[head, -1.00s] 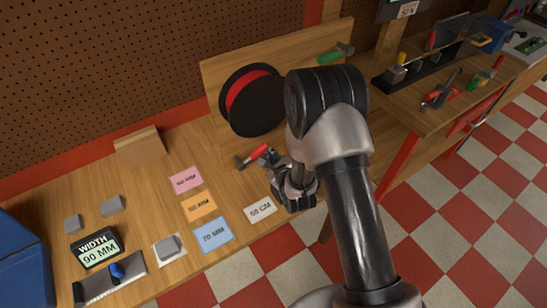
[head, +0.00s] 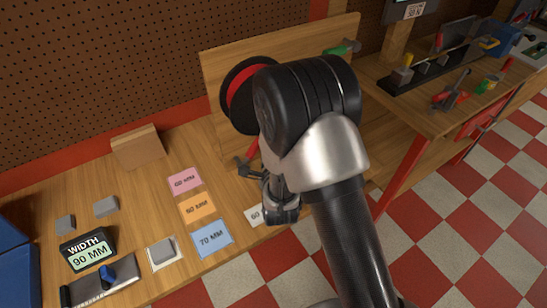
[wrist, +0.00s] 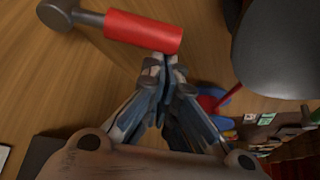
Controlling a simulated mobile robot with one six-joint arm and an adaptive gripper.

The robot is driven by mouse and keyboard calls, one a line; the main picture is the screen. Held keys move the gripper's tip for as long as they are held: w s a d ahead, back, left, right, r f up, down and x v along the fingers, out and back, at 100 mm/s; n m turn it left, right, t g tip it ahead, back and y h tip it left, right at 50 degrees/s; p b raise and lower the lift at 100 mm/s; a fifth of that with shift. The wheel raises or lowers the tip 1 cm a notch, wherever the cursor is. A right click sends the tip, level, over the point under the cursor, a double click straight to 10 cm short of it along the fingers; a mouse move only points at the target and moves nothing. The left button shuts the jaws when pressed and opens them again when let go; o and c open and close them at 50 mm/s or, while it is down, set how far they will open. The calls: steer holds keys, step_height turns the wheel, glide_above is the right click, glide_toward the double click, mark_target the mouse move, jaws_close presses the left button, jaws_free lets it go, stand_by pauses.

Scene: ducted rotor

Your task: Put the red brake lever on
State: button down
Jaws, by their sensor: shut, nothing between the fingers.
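The red brake lever has a red cylindrical handle (wrist: 143,31) and a dark grey round end. In the head view the lever (head: 252,148) shows below the black disc with the red inside (head: 237,100), partly hidden by my arm. In the wrist view the dark end is at the left and the red free end at the right. My gripper (wrist: 163,65) is shut and empty, its fingertips right beside the handle near its free end. I cannot tell whether they touch it. In the head view my gripper (head: 281,210) is low and mostly behind my arm.
A wooden board (head: 212,72) stands behind the lever, with a green handle (head: 338,49) near its top. Coloured cards, including a blue one (head: 212,239), lie on the bench. A width display (head: 88,249) stands at left. A second bench (head: 395,108) with tools is at right.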

steer(key=shift+s+a+r+b, duration=0.25)
steer(key=shift+a+r+b, duration=0.25)
steer(key=shift+r, duration=0.05)
stand_by(0.4)
